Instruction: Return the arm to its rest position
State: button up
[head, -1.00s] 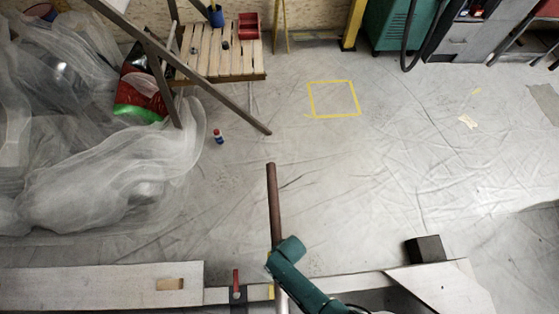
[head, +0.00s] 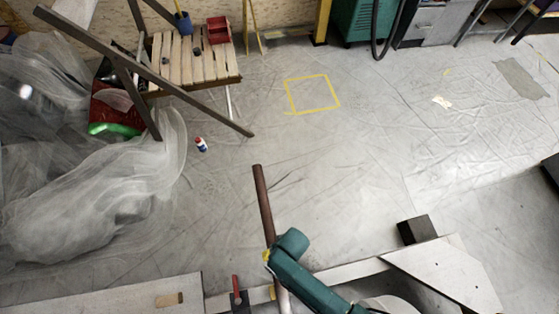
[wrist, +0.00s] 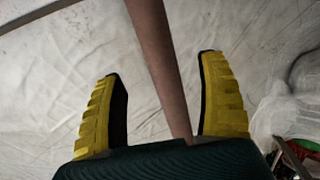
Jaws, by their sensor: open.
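My gripper (wrist: 160,67) shows in the wrist view with its two yellow ribbed fingers spread wide apart. A brown pipe or post (wrist: 156,50) runs between the fingers in that picture, with visible gaps to both fingertips. I cannot tell how far beyond the fingers it is. In the head view, my teal arm comes in from the bottom, and a bit of yellow at its end (head: 267,256) shows beside the same brown pipe (head: 262,195). The fingers are mostly hidden there.
A wooden slatted table (head: 190,65) holds a red bin (head: 218,30) and a blue cup (head: 183,22). A small bottle (head: 201,145) stands on the sheeted floor near translucent sheeting (head: 90,195). A yellow taped square (head: 312,94) and open floor lie beyond. A black block (head: 417,230) is at right.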

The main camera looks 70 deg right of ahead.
jog(key=shift+s+d+r, duration=0.1)
jog(key=shift+s+r, duration=0.05)
jog(key=shift+r, duration=0.65)
jog(key=shift+s+d+r, duration=0.1)
jog(key=shift+r, duration=0.7)
